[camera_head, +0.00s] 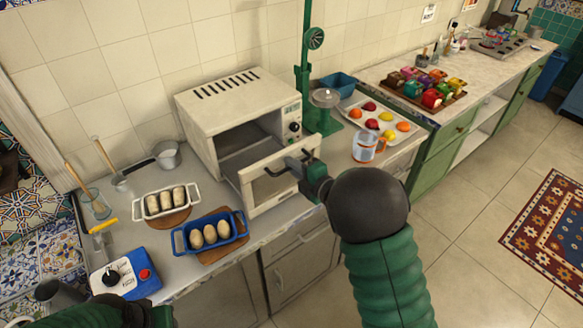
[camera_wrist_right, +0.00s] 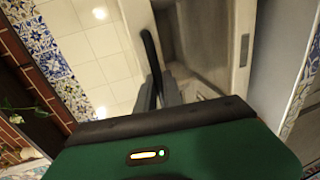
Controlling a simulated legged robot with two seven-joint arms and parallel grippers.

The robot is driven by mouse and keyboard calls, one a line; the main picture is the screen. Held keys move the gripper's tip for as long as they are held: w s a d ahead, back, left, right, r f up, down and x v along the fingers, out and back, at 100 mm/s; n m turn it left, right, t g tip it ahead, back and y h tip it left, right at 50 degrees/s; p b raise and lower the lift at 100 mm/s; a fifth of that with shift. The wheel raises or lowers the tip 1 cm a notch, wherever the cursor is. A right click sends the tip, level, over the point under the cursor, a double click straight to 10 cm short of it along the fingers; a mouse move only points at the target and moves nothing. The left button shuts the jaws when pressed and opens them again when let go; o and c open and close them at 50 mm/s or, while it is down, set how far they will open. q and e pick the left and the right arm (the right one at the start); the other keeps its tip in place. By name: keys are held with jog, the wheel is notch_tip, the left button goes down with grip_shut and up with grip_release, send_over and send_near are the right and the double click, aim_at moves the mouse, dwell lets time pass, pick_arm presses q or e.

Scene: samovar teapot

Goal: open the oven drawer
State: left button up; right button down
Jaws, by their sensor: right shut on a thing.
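The white oven (camera_head: 222,92) stands on the counter against the tiled wall. Its drawer front (camera_head: 262,192) stands out from the body, and the dark opening shows behind it. A black handle (camera_head: 276,172) is on the drawer front. It also shows in the right wrist view (camera_wrist_right: 149,48). My right gripper (camera_head: 300,168) is shut on the handle. In the right wrist view its grey fingers (camera_wrist_right: 158,92) are on the handle's near end. My left gripper (camera_head: 140,314) is low at the bottom left, and its fingertips cannot be made out.
A blue tray (camera_head: 240,234) and a white tray (camera_head: 137,211) of loaves are left of the drawer. A glass jug (camera_head: 364,147), a tray of fruit (camera_head: 404,138) and a green stand (camera_head: 303,80) are to the right. The floor in front is clear.

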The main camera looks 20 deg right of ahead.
jog(key=shift+s+d+f, duration=0.15)
jog(key=shift+s+f, duration=0.05)
jog(key=shift+s, duration=0.35)
jog(key=c, duration=1.5)
grip_release()
jog(key=shift+w, duration=0.15)
jog(key=shift+r, duration=0.1)
jog(key=b+v, duration=0.1)
jog(key=v, duration=1.6)
